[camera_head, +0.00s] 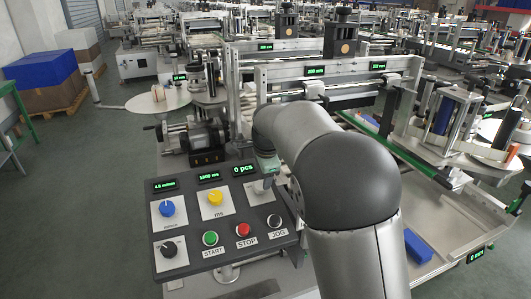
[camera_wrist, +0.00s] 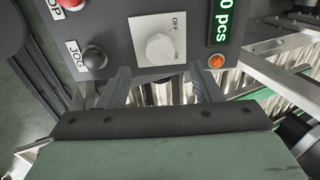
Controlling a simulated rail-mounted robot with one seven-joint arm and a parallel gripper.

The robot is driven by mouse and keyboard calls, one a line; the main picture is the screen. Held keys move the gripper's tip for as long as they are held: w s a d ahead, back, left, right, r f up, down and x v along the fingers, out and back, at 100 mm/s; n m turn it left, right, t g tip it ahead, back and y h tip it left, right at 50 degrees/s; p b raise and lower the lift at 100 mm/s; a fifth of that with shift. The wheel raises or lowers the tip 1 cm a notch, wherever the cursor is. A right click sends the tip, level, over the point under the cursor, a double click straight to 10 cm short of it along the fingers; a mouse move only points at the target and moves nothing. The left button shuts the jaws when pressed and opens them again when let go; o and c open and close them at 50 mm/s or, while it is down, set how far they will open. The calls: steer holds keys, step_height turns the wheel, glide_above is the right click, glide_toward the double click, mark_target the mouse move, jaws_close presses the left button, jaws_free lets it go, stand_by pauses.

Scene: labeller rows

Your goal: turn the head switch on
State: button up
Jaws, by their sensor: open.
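The head switch appears to be the white rotary knob (camera_wrist: 159,46) on a pale plate marked OFF and ON in the wrist view. OFF is at the plate's upper right and ON at the lower right; I cannot tell which mark the knob points to. My gripper (camera_wrist: 160,72) is open, its two fingers apart, one toward each side of the knob and just below it in the picture. Nothing shows between them.
The dark control panel (camera_head: 188,198) carries blue, yellow and black knobs. START, STOP (camera_head: 243,230) and JOG (camera_head: 275,221) buttons line its lower part. An orange lamp (camera_wrist: 216,61) and a pcs display (camera_wrist: 224,20) sit right of the switch. Conveyor rails (camera_wrist: 285,45) lie beyond.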

steer(key=v, duration=1.1)
steer(key=s+d+f+n+g, duration=0.1)
steer(key=s+d+f+n, duration=0.3)
steer(key=s, duration=0.7)
steer(key=s+d+f+n+g, duration=0.1)
steer(key=s+d+f+n, duration=0.4)
steer(key=s, duration=0.5)
steer(key=s+d+f+n+g+h, duration=0.1)
steer(key=s+d+f+n, duration=0.4)
steer(key=s, duration=0.6)
step_height(320, 180, down, 2)
steer(key=shift+s+d+f, duration=0.2)
steer(key=shift+s+d, duration=0.15)
steer(key=shift+d, duration=0.75)
